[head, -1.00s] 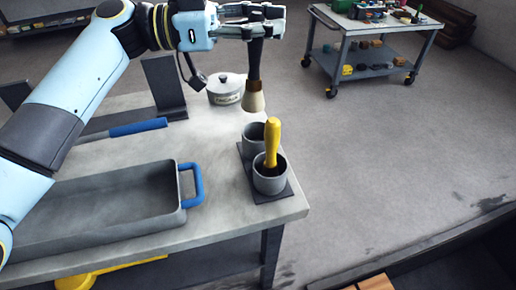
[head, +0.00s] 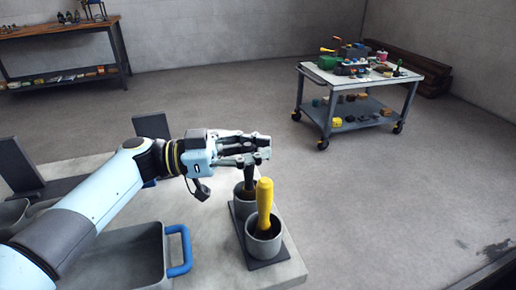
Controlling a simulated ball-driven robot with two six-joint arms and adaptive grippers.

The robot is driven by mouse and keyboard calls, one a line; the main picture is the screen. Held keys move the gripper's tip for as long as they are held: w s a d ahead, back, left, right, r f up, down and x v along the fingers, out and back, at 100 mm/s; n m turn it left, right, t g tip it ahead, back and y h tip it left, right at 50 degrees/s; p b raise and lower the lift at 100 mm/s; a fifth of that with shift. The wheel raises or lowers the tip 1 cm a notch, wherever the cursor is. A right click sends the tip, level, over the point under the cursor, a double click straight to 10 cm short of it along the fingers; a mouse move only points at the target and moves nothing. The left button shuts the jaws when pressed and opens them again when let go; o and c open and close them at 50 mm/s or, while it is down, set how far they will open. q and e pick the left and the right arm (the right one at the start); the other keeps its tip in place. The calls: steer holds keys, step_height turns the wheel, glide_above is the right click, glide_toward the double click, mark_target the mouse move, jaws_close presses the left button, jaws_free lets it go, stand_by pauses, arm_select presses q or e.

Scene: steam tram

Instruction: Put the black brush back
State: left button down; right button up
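The black brush (head: 249,178) stands upright with its lower end inside the rear grey cup (head: 243,207); its bristles are hidden by the cup. My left gripper (head: 258,148) is above the rear cup, its fingers around the upper handle, and looks shut on it. The front grey cup (head: 264,242) holds a yellow-handled brush (head: 264,205), upright. Both cups stand on a dark base plate (head: 275,263) at the table's right edge. My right gripper is not in view.
A grey tray with a blue handle (head: 182,250) lies on the table to the left of the cups. A dark upright block (head: 151,126) stands behind my arm. A wheeled cart (head: 340,80) loaded with items stands farther back, with open floor between.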

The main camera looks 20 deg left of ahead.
arm_select(q)
steer(key=c, duration=2)
jaws_free()
steer(key=shift+f+b, duration=0.25)
steer(key=shift+b, duration=0.1)
steer(key=o, duration=0.5)
steer(key=shift+r, duration=0.1)
steer(key=shift+o, duration=0.2)
steer(key=b+v, duration=0.2)
steer(key=v, duration=1)
steer(key=shift+r+b, duration=0.15)
steer(key=shift+b, duration=0.2)
